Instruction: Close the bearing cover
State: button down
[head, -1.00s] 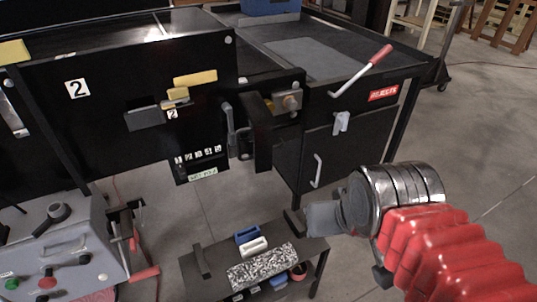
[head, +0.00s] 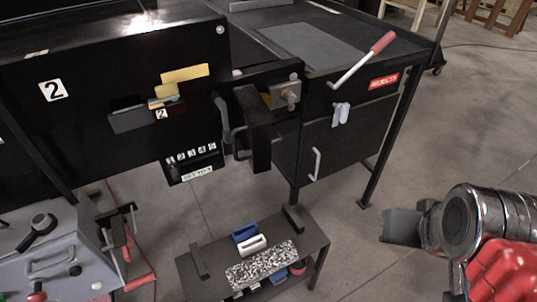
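A metal shaft end on a brass-coloured block (head: 285,94), which looks like the bearing, shows at the right end of the black conveyor side. A black plate (head: 262,147) stands out in front and to the left of it; it looks like the bearing cover, swung open. A dark handle (head: 223,118) is just left of the plate. My gripper (head: 392,226) is at the lower right, well apart from the plate, over the floor. It shows as one grey block, so I cannot tell whether its fingers are apart.
A rejects bin (head: 345,135) with a red-gripped lever (head: 365,60) stands right of the bearing. A low black bench (head: 215,262) with blue and white blocks stands below. A grey control box (head: 40,255) is at the lower left. The floor between bin and gripper is clear.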

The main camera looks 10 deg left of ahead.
aim_at(254, 120)
jog(key=z, duration=0.2)
jog(key=k, duration=1.8)
jog(key=u, duration=1.25)
jog(key=i, duration=1)
jog(key=u, duration=0.05)
